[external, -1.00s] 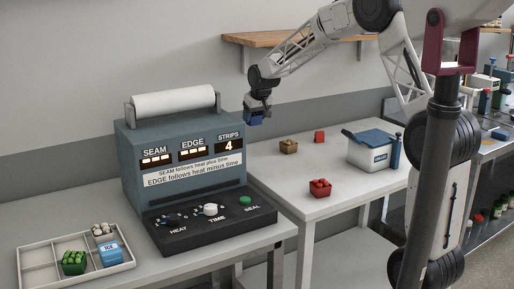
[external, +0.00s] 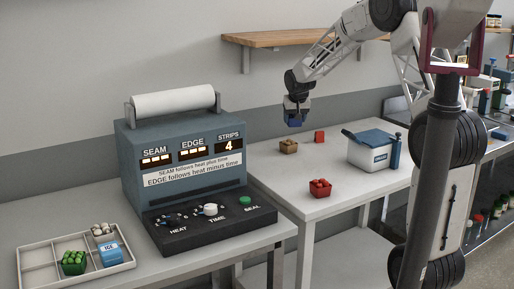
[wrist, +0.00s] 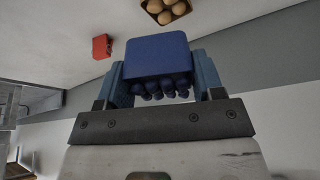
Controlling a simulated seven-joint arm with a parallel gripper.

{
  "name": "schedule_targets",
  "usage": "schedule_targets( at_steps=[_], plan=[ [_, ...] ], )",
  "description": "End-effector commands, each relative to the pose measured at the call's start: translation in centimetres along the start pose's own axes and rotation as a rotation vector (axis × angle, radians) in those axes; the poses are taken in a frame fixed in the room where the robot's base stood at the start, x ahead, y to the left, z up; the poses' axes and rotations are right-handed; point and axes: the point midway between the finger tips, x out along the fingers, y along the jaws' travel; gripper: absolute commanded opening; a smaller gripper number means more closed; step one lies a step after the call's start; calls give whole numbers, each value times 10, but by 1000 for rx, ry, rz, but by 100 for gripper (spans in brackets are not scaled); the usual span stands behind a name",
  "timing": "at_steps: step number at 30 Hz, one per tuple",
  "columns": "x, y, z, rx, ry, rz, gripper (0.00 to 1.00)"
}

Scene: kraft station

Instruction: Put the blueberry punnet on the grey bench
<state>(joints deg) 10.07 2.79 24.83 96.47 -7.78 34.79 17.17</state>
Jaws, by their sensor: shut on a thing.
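The blueberry punnet (wrist: 157,54) is a small dark blue box with round dark berries at its edge. In the wrist view it sits between the two fingers of my gripper (wrist: 160,78), which is shut on it. In the external view my gripper (external: 296,108) holds the punnet (external: 295,122) in the air near the back left corner of the right-hand bench. That bench (external: 345,204) has a pale grey top. Another pale grey bench top (external: 60,215) stands on the left, under the sealing machine.
On the right-hand bench are a brown punnet (external: 288,146), a red block-like item (external: 319,136), a red punnet (external: 320,188) and a white cool box (external: 368,155) with blue lid. The sealing machine (external: 185,150) and a divided tray (external: 40,258) occupy the left bench. A wooden shelf (external: 265,40) hangs above.

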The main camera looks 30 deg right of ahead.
Motion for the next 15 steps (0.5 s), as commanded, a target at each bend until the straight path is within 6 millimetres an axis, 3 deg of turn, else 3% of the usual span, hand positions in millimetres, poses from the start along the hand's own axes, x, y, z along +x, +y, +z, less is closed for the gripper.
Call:
schedule_targets(
  at_steps=[1,9,15],
  plan=[
    [2,17,1,33,0,13,37],
    [10,98,8,208,4,84,37],
    [13,144,16,312,9,126,37]
  ],
)
